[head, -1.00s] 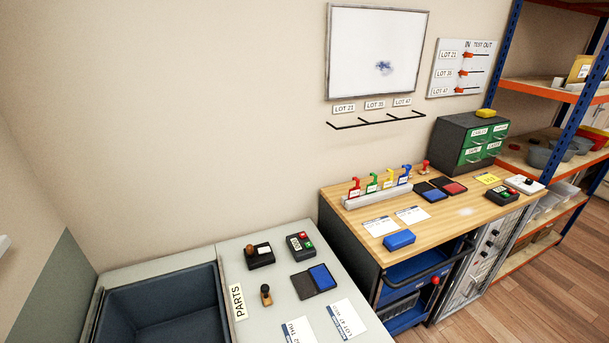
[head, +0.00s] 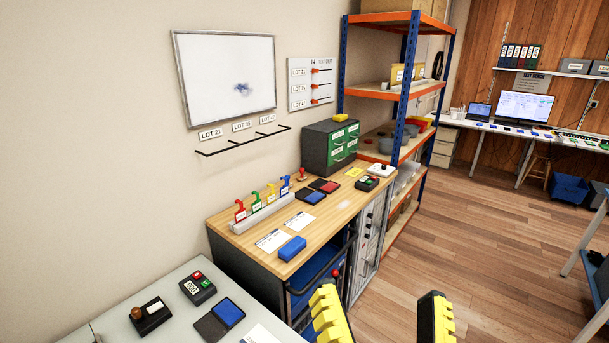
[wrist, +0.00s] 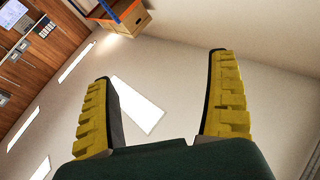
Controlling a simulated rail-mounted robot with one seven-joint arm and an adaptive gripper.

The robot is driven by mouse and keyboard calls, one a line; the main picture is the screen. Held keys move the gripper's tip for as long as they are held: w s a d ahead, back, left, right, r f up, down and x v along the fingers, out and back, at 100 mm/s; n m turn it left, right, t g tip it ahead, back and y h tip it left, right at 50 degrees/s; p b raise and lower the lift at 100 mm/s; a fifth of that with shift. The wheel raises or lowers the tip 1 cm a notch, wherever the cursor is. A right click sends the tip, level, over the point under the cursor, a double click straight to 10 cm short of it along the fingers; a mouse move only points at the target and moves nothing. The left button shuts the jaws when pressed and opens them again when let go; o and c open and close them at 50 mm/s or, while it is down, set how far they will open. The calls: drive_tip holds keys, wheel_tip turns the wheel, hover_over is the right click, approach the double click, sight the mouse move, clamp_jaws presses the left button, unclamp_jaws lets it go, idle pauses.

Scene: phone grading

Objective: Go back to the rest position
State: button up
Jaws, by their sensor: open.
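My gripper (head: 382,318) shows at the bottom of the head view, with two yellow ridged fingers spread wide apart. Nothing is between them. In the wrist view my gripper (wrist: 160,105) is also open and empty, and it points up toward the ceiling and upper wall. In the head view it is in front of the wooden workbench (head: 335,222), apart from it and over the floor side.
The workbench holds colored tags, ink pads and a blue block (head: 292,248). A grey table (head: 175,285) stands at the lower left. An orange and blue shelf (head: 385,88) stands behind. Wood floor (head: 470,215) lies open to the right.

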wheel_tip(320, 180, up, 29)
drive_tip(key=n+p, duration=0.2)
drive_tip(key=p, duration=2.6)
drive_tip(key=shift+s+n+t, duration=0.15)
drive_tip(key=shift+n+t, duration=0.25)
drive_tip(key=shift+a+r, duration=0.1)
